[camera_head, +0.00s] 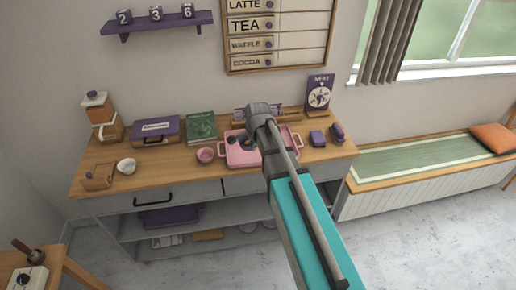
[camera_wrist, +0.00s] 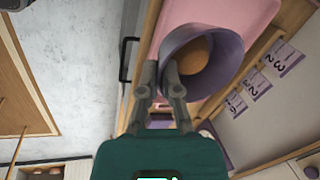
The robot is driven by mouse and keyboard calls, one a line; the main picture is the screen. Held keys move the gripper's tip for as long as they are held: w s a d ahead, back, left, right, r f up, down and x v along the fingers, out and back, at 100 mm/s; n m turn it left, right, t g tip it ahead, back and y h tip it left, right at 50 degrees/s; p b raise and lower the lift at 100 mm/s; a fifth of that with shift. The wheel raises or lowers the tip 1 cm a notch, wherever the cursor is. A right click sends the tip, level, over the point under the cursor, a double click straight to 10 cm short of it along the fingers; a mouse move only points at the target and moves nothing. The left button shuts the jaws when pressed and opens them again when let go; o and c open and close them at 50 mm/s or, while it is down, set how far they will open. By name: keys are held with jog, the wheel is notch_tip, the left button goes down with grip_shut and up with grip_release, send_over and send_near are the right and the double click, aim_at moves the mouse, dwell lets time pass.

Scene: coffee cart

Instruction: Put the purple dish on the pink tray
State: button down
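The purple dish (camera_wrist: 222,42) is large in the wrist view, a round bowl with a brown round patch inside. My gripper (camera_wrist: 160,70) is at its near rim, one finger outside the wall and one inside, and looks shut on it. The pink tray (camera_wrist: 245,12) shows behind the dish. In the head view the pink tray (camera_head: 240,160) lies on the counter, and my gripper (camera_head: 262,112) hides part of it. A small purple and orange patch shows over the tray beside my gripper; I cannot tell whether the dish touches the tray.
A pink bowl (camera_head: 206,154) stands left of the tray. A green book (camera_head: 201,127) and purple box (camera_head: 156,130) are at the back left. Small purple items (camera_head: 317,138) stand right of the tray. The front counter between the white cup (camera_head: 126,166) and pink bowl is clear.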

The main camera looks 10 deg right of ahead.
jog(key=w+d+f+b, duration=0.2)
jog(key=w, duration=0.1)
jog(key=w+d+f+b, duration=0.2)
jog(key=w+f+b, duration=0.1)
jog(key=w, duration=0.1)
jog(key=w+d+f+b, duration=0.2)
jog(key=w+f+b, duration=0.1)
jog(key=shift+w, duration=0.25)
jog(key=shift+w+d+f+b, duration=0.35)
jog(key=shift+w+f+b, duration=0.1)
jog(key=shift+f+b, duration=0.1)
jog(key=shift+w+d+f+b, duration=0.25)
jog(key=shift+w+f+b, duration=0.2)
jog(key=shift+f+b, duration=0.25)
jog(key=shift+s+f+b, duration=0.1)
jog(key=shift+f+b, duration=1.15)
jog(key=shift+f, duration=0.05)
